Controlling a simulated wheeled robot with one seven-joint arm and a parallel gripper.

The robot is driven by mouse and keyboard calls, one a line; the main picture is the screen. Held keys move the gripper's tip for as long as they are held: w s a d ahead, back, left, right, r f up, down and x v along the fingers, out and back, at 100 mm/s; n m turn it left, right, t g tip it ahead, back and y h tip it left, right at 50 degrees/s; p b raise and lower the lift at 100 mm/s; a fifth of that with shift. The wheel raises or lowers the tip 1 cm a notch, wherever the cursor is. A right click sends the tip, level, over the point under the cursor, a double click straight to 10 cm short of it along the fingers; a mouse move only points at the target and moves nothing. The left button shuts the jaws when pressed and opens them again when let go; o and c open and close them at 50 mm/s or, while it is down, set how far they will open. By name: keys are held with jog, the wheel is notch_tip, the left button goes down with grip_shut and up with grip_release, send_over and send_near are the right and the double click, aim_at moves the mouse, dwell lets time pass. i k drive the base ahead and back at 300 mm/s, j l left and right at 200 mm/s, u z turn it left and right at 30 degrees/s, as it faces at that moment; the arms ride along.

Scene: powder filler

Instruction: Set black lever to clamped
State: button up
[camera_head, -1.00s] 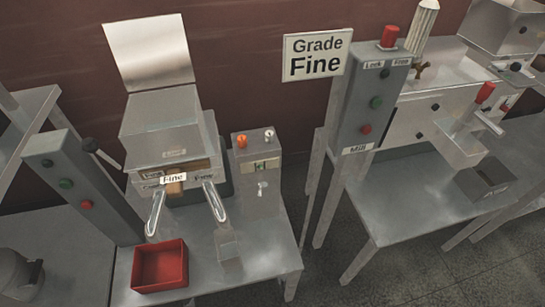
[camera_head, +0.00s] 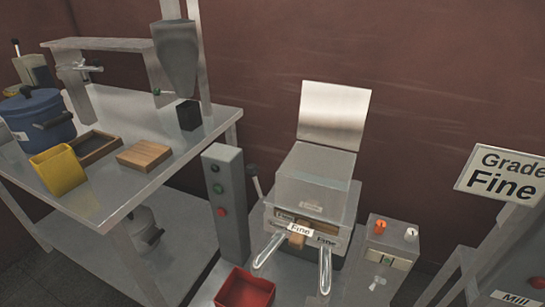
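A thin lever with a black knob (camera_head: 253,171) stands tilted between the grey button post and the steel sifter-like machine. Another upright stick with a dark tip (camera_head: 15,43) shows at the far left edge, on a device on the table. I cannot tell from the picture which of these is the black lever of the task, or whether either is clamped. My gripper is not in view.
A grey button post (camera_head: 226,195) and a steel machine (camera_head: 317,180) with a "Fine" label stand at the middle. A red bin (camera_head: 245,290) sits before them. The steel table (camera_head: 97,205) holds a blue pot (camera_head: 38,120), yellow container (camera_head: 58,172) and wooden block (camera_head: 144,155).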

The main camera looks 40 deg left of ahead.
aim_at(252, 169)
jog(key=u, duration=2.1)
jog(key=i+l, duration=0.45)
jog(key=i, duration=0.2)
jog(key=i+l, duration=0.5)
jog(key=i, duration=0.15)
